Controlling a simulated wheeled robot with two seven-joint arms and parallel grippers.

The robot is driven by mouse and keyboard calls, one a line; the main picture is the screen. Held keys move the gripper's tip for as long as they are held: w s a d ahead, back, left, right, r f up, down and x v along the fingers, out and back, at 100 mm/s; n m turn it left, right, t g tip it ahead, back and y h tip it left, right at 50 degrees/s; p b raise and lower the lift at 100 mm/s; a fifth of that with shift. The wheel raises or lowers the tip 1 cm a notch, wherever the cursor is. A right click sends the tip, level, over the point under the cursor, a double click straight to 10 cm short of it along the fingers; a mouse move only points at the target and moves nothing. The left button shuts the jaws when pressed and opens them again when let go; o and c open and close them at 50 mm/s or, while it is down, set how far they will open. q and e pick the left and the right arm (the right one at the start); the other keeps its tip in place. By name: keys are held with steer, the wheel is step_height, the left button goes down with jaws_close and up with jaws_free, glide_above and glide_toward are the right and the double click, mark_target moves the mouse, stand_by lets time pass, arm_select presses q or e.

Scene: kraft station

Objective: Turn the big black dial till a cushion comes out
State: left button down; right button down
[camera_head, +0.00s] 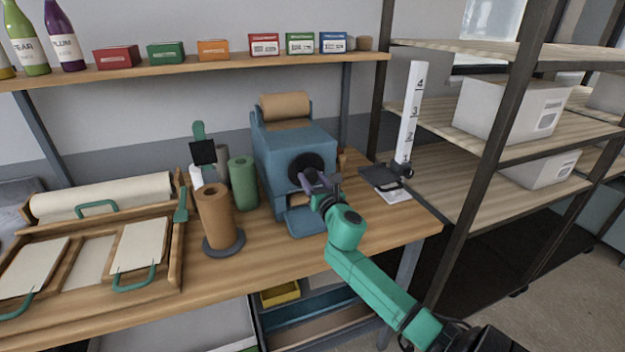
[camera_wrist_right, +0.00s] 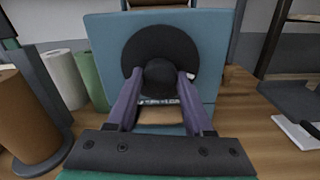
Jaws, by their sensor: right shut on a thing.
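The big black dial (camera_head: 307,166) is on the front of a blue machine (camera_head: 280,146) that stands on the wooden bench. A roll of brown paper (camera_head: 286,106) sits on top of the machine, and a blue tray (camera_head: 303,222) juts out low at its front. My right gripper (camera_head: 312,182) is at the dial. In the right wrist view its two purple fingers (camera_wrist_right: 160,88) are shut on the round knob in the middle of the dial (camera_wrist_right: 158,50). I see no cushion on the visible part of the tray. My left gripper is not in view.
A brown paper roll on a grey base (camera_head: 217,216), a green roll (camera_head: 243,184) and a white one stand left of the machine. A numbered white gauge (camera_head: 408,115) stands to the right. A dark metal shelf rack (camera_head: 470,180) rises beyond the bench's right end.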

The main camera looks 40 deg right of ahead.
steer(key=m, duration=0.9)
steer(key=shift+a+m, duration=0.1)
steer(key=shift+m, duration=0.2)
steer(key=m+p, duration=0.1)
steer(key=m, duration=0.3)
steer(key=shift+r+m, duration=0.1)
steer(key=shift+m, duration=2.2)
steer(key=shift+c, duration=1.4)
jaws_free()
